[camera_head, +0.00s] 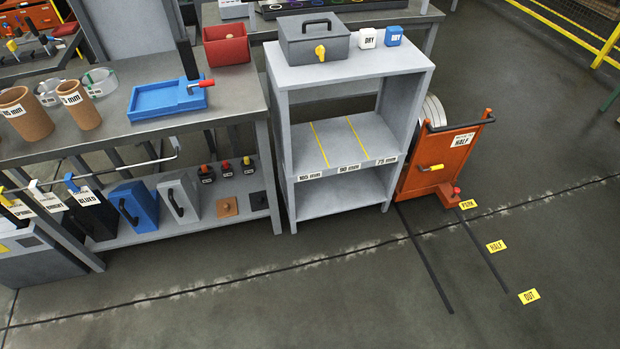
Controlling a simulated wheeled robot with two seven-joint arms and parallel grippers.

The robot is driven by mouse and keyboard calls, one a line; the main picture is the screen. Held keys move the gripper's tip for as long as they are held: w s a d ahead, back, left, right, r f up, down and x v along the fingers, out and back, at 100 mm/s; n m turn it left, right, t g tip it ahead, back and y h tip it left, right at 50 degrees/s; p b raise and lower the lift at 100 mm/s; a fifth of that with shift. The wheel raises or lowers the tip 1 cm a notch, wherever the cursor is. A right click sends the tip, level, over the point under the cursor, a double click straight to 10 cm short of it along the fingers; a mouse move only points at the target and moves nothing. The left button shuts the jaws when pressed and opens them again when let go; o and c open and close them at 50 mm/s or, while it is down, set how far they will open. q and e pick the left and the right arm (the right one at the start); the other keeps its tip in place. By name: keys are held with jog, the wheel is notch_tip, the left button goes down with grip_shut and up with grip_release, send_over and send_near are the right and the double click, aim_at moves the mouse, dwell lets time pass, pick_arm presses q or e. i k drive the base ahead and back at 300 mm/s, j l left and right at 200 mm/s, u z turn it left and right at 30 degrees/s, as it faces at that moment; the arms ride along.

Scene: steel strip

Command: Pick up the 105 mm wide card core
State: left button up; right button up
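Two brown card cores stand upright on the grey bench (150,150) at the left. The wider core (30,122) is near the left edge; its label ends in "5 mm", and its first figures are hard to read. The narrower core (85,112) stands to its right, also with a label ending in "5 mm". Neither of my grippers shows in the head view.
Clear rings (100,82) lie behind the cores, with a blue tray (155,98) and red bin (226,45) to the right. A grey rack (355,140) has bays labelled 105, 90 and 75 mm, which look empty. An orange cart (435,165) stands beside it. The front floor is clear.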

aim_at(18, 103)
jog(key=k+j+u, duration=0.1)
jog(key=j+u, duration=0.15)
jog(key=j, duration=1.4)
jog(key=j+u, duration=0.25)
jog(key=j, duration=1.45)
